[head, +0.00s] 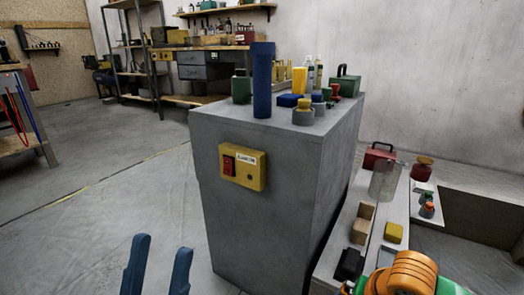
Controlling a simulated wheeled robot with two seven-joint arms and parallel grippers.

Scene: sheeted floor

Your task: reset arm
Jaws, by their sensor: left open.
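My left gripper (160,246) shows at the bottom of the head view, left of the grey cabinet (262,205). Its two blue fingers point up and stand well apart, with nothing between them but the floor behind. The gripper is open and empty. The rest of the left arm is below the picture edge. My right gripper is not in the picture.
The cabinet top holds a tall blue object (263,80), a green container (241,87) and several small items. A yellow switch box (242,167) is on its front. The sheeted floor at left is clear.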

